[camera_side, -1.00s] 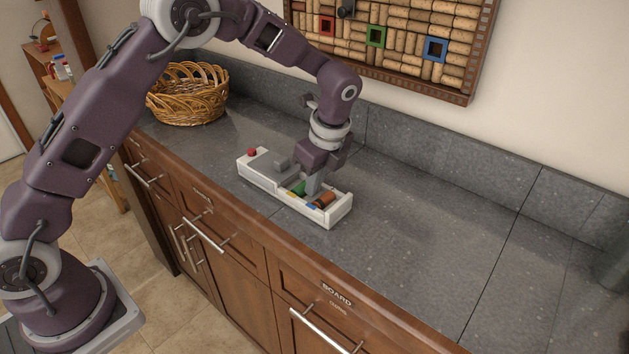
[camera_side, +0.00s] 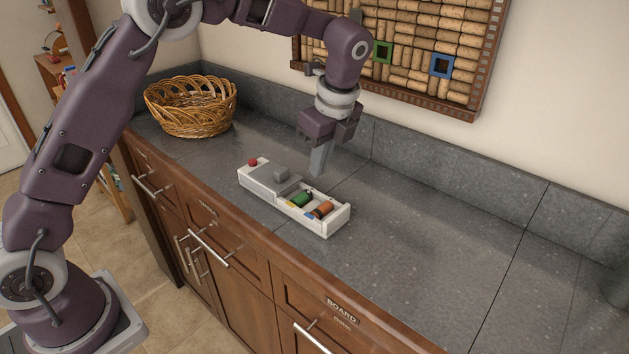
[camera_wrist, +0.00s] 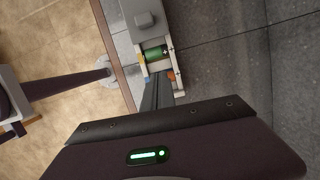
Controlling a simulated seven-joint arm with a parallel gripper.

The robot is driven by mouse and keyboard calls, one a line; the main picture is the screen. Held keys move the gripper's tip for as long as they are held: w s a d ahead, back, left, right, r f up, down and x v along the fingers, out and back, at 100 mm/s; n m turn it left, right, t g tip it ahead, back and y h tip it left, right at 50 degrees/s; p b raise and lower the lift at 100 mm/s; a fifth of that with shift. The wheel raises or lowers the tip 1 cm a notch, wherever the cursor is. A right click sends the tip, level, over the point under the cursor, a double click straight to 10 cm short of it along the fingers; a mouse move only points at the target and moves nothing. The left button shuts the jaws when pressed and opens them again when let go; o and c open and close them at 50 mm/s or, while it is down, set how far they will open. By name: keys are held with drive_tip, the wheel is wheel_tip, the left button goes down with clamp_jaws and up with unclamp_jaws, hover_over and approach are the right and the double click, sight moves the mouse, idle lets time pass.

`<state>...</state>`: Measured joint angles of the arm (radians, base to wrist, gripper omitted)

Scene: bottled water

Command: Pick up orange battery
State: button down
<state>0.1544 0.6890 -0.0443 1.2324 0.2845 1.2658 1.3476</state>
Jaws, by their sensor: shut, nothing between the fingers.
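The orange battery (camera_side: 323,208) lies in the right compartment of a white battery box (camera_side: 337,223) on the counter. A green battery (camera_side: 301,199) lies in the compartment to its left. My gripper (camera_side: 317,172) is above and behind the box, pointing down, shut and empty. In the wrist view, the shut fingers (camera_wrist: 157,92) cover much of the orange battery (camera_wrist: 172,76), with only a small part showing. The green battery (camera_wrist: 156,53) shows clearly there.
A wicker basket (camera_side: 190,105) stands at the back left. A cork board (camera_side: 420,50) hangs on the wall. The counter (camera_side: 430,240) to the right is clear.

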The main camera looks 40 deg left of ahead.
drive_tip(key=c, duration=1.9)
unclamp_jaws()
drive_tip(key=shift+d+r, duration=0.15)
drive_tip(key=shift+r, duration=0.3)
drive_tip(key=o, duration=0.3)
drive_tip(key=shift+r, duration=0.1)
drive_tip(key=o, duration=1.6)
drive_tip(key=shift+c, duration=0.2)
drive_tip(key=h, duration=0.3)
hover_over(282, 170)
drive_tip(key=shift+d+f+n, duration=0.3)
drive_tip(key=shift+d+f, duration=0.15)
drive_tip(key=shift+f, duration=0.3)
drive_tip(key=f, duration=0.7)
drive_tip(key=shift+a, duration=0.4)
